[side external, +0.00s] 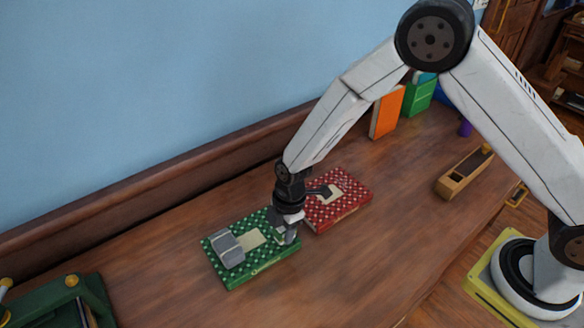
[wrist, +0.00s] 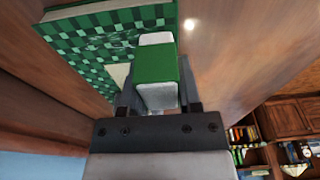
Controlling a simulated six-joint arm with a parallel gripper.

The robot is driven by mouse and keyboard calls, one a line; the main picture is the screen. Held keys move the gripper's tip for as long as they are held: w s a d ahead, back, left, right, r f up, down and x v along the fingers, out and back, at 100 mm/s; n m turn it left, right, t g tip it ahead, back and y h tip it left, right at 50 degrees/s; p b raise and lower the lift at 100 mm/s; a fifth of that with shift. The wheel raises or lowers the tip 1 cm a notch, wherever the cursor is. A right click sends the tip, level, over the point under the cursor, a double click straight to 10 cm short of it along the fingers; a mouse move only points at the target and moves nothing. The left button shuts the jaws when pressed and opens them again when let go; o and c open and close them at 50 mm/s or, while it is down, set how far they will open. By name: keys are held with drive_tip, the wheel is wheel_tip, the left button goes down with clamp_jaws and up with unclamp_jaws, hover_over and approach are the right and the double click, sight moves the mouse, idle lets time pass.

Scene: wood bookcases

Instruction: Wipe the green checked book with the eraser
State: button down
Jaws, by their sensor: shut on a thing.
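The green checked book (side external: 262,268) lies flat on the bench, with a cream label on its cover. A grey patch or block (side external: 228,249) shows on its left part; I cannot tell which. My gripper (side external: 287,232) is over the book's right end, pointing down. In the wrist view, my gripper (wrist: 155,95) is shut on the eraser (wrist: 155,64), a white block with a green sleeve. The green checked book (wrist: 75,40) shows behind it, with pale smudges. In the side view the eraser is mostly hidden by the fingers. I cannot tell if it touches the cover.
A red checked book (side external: 345,205) lies just right of the green one. Orange (side external: 387,112) and green (side external: 418,95) upright books stand at the back. A wooden plane (side external: 463,175) lies to the right. A green tool (side external: 65,298) is at lower left. The front bench is clear.

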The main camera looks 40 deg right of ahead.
sight(260, 217)
drive_tip(key=shift+w+f, duration=0.65)
drive_tip(key=shift+f, duration=0.35)
drive_tip(key=shift+w+d, duration=0.15)
drive_tip(key=shift+w, duration=4.15)
drive_tip(key=shift+s, duration=4.85)
drive_tip(key=shift+s+r, duration=0.15)
drive_tip(key=shift+r, duration=4)
drive_tip(key=shift+f, duration=0.15)
